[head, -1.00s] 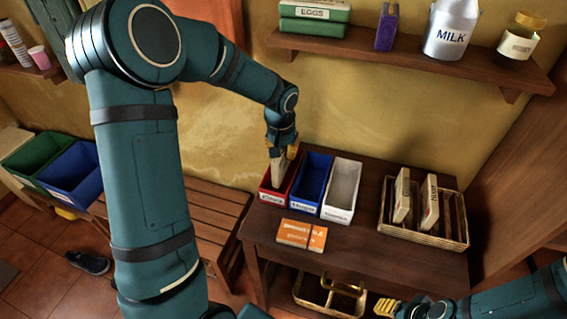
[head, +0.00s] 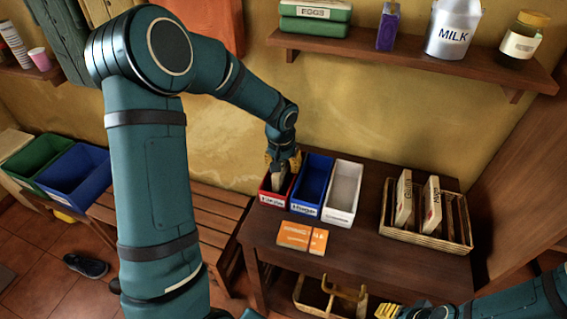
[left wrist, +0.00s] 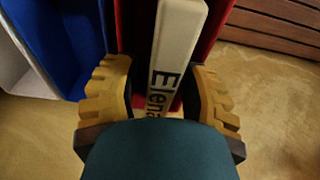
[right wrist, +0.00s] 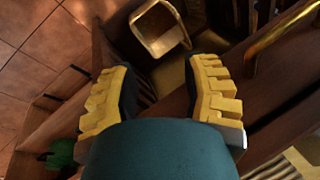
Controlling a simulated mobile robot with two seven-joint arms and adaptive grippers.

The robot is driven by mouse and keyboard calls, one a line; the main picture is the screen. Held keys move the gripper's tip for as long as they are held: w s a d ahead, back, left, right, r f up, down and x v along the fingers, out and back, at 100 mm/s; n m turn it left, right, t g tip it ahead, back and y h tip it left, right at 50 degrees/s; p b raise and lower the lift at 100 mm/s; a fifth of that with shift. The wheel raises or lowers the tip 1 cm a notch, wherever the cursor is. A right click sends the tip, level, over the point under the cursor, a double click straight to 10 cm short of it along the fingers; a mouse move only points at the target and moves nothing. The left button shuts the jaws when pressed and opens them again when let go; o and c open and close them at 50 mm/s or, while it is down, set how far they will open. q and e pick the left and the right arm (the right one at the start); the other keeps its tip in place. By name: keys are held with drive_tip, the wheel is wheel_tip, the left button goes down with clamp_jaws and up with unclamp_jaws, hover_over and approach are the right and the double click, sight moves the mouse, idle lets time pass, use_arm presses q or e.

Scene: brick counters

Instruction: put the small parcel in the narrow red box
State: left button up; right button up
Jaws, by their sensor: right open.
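The small parcel (head: 274,183) is a thin, pale slab marked "Elena". It stands upright with its lower part in the narrow red box (head: 271,199). My left gripper (head: 285,163) is over this box with its fingers on either side of the parcel, shut on it. The left wrist view shows the parcel (left wrist: 178,45) between the yellow fingers, with the red wall (left wrist: 131,40) beside it. The parcel's lower end is hidden. My right gripper (head: 388,308) is open and empty, low at the bottom right.
A blue box (head: 306,208) and a white box (head: 338,214) stand close to the right of the red one. Orange packets (head: 293,236) lie in front. A rack (head: 425,238) holds upright slabs at the right. A shelf (head: 400,55) is above.

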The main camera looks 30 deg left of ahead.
use_arm(q)
drive_tip(key=shift+r, duration=0.1)
drive_tip(key=shift+r, duration=0.25)
wheel_tip(320, 180, up, 12)
drive_tip(key=s+p, duration=0.1)
drive_tip(key=p, duration=0.2)
drive_tip(key=shift+s+d+f, duration=0.2)
drive_tip(key=shift+s+f, duration=0.05)
drive_tip(key=shift+s, duration=0.1)
drive_tip(key=shift+s, duration=0.1)
